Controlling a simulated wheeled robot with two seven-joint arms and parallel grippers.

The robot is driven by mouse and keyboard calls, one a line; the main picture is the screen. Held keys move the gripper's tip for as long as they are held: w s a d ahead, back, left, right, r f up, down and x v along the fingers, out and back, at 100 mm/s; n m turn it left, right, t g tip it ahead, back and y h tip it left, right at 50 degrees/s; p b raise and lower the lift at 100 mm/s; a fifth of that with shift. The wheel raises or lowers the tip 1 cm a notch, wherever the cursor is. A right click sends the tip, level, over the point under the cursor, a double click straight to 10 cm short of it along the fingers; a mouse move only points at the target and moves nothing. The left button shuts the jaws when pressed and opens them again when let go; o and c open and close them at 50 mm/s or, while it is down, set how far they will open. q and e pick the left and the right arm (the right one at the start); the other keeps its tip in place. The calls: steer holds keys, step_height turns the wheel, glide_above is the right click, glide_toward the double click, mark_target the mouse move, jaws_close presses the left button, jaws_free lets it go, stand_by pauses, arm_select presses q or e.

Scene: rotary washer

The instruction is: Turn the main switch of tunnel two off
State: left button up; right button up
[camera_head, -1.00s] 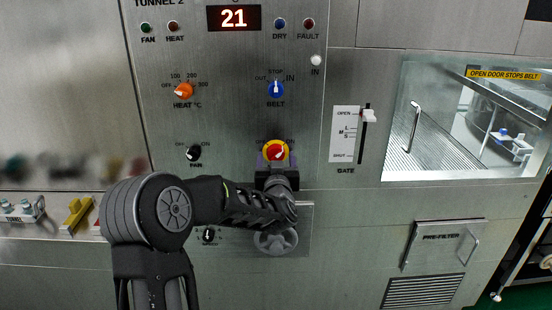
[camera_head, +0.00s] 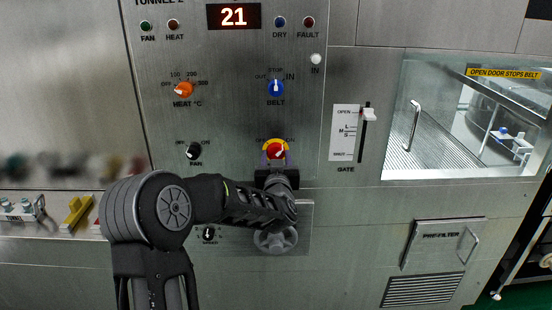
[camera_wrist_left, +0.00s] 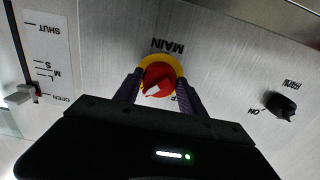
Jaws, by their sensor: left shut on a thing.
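The main switch (camera_head: 277,150) is a red knob on a yellow plate, low on the steel panel marked TUNNEL 2. It also shows in the left wrist view (camera_wrist_left: 157,81), upside down under the word MAIN. Its pale pointer mark slants up and right in the head view, toward the right side of the plate. My left gripper (camera_head: 276,156) has its fingers on either side of the red knob and is shut on it. The fingers (camera_wrist_left: 158,92) also flank the knob in the left wrist view. My arm and gripper hide the panel just below the switch. My right gripper is not in view.
Above are the blue BELT knob (camera_head: 276,89) and orange HEAT knob (camera_head: 184,90). The black FAN knob (camera_head: 194,151) is to the left. The GATE slider (camera_head: 369,115) and a glass window (camera_head: 465,120) are to the right. A display (camera_head: 233,17) reads 21.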

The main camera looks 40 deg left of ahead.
arm_select(q)
steer(key=shift+d+r+n+b, duration=0.1)
steer(key=shift+n+b, duration=8.9)
steer(key=shift+b, duration=0.25)
steer(key=o, duration=1.3)
steer(key=shift+o, duration=0.2)
